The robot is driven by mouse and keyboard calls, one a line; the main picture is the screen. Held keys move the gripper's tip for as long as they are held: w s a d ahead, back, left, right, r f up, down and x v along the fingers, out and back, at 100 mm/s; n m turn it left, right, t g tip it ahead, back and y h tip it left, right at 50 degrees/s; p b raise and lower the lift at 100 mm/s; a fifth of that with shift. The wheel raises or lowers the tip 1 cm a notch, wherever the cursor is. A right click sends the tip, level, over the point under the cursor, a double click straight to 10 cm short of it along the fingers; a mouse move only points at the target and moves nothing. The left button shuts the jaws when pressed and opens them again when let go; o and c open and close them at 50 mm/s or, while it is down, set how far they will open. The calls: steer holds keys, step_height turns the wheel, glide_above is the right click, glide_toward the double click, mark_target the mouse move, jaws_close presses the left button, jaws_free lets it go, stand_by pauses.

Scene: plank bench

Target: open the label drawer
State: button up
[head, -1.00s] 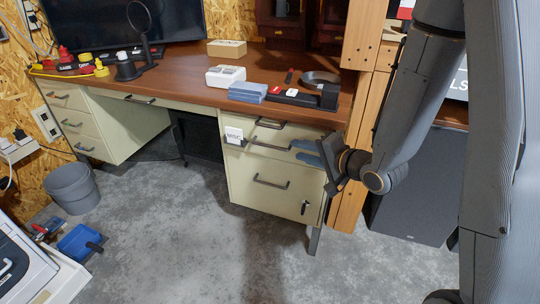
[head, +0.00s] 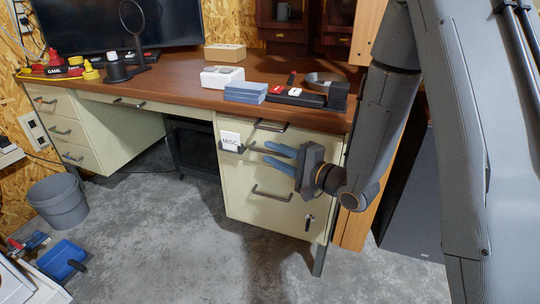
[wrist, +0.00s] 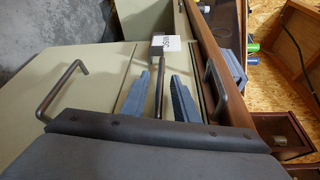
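The drawer with the white MISC label (head: 230,141) is the middle one of the right-hand cream pedestal, and it looks shut. The label hangs at the left end of its dark bar handle (head: 247,149). My gripper (head: 272,154) is open in front of this drawer, its two blue fingers pointing at the handle from the right. In the wrist view the handle (wrist: 159,88) lies between the two spread fingers (wrist: 158,95), with the label (wrist: 166,43) beyond their tips. The fingers do not close on the handle. How deep the handle sits between them is hard to tell.
The top drawer handle (head: 270,126) and bottom drawer handle (head: 271,193) are close above and below. Keys hang from the bottom drawer's lock (head: 309,221). The wooden desktop (head: 185,91) overhangs the drawers. A dark speaker-like box (head: 412,205) stands right.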

steer(key=shift+w+a, duration=0.45)
steer(key=shift+a, duration=0.1)
jaws_close()
steer(key=shift+f, duration=0.1)
stand_by(1.0)
